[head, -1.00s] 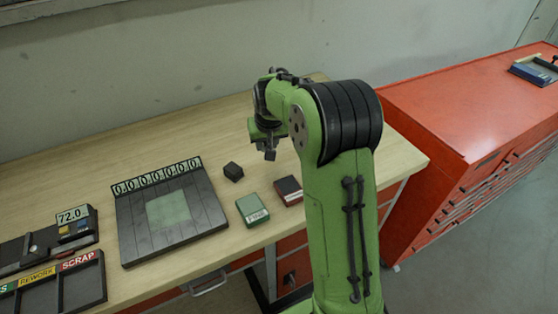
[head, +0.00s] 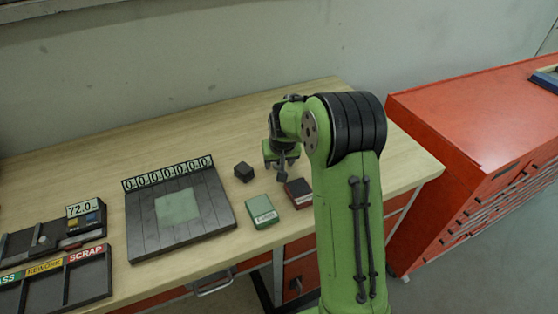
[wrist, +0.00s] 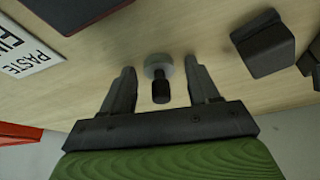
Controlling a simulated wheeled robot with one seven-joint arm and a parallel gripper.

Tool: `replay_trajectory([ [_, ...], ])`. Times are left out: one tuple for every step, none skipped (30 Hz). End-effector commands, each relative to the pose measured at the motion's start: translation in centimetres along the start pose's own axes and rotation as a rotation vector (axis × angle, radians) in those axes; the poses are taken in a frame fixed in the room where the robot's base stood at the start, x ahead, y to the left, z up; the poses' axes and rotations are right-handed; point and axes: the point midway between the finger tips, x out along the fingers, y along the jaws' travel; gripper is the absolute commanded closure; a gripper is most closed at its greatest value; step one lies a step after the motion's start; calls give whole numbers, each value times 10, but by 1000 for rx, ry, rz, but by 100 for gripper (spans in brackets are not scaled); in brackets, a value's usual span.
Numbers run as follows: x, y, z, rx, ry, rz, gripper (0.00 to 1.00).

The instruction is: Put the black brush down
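My gripper (head: 281,168) is low over the right part of the wooden bench, just behind the dark red box. In the wrist view its two fingers (wrist: 160,88) stand apart. Between them shows a small thing with a black stem and a round grey disc, which I take for the black brush (wrist: 160,88). Clear gaps show between it and both fingers, so it does not look gripped. I cannot tell whether it touches the bench. In the head view I cannot make the brush out from the gripper's dark parts.
A black block (head: 244,172) stands left of my gripper and shows in the wrist view (wrist: 265,43). A green box (head: 263,212) and a dark red box (head: 298,193) lie in front. A dark plate (head: 180,215) and sorting tray (head: 60,285) are left. The bench's back is clear.

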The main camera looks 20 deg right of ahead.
Motion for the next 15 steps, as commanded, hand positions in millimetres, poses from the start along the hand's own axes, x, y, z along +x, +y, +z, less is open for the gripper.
replay_trajectory([
  [0, 0, 0, 0, 0, 0, 40],
  [0, 0, 0, 0, 0, 0, 40],
  [0, 0, 0, 0, 0, 0, 40],
  [0, 0, 0, 0, 0, 0, 40],
  [-1, 0, 0, 0, 0, 0, 40],
  [-3, 0, -2, 0, 0, 0, 40],
  [-6, 0, -3, 0, 0, 0, 40],
  [-11, 0, -3, 0, 3, 1, 40],
  [-19, 0, -3, 0, 6, 1, 40],
  [-26, 0, -3, 0, 5, 0, 40],
  [-34, 0, -4, -1, 7, 0, 40],
  [-46, 0, -3, -1, 6, 0, 40],
  [-55, 0, -4, -1, 7, 0, 40],
  [-64, 0, -3, -1, 6, 0, 40],
  [-75, 0, -3, -1, 7, 1, 40],
])
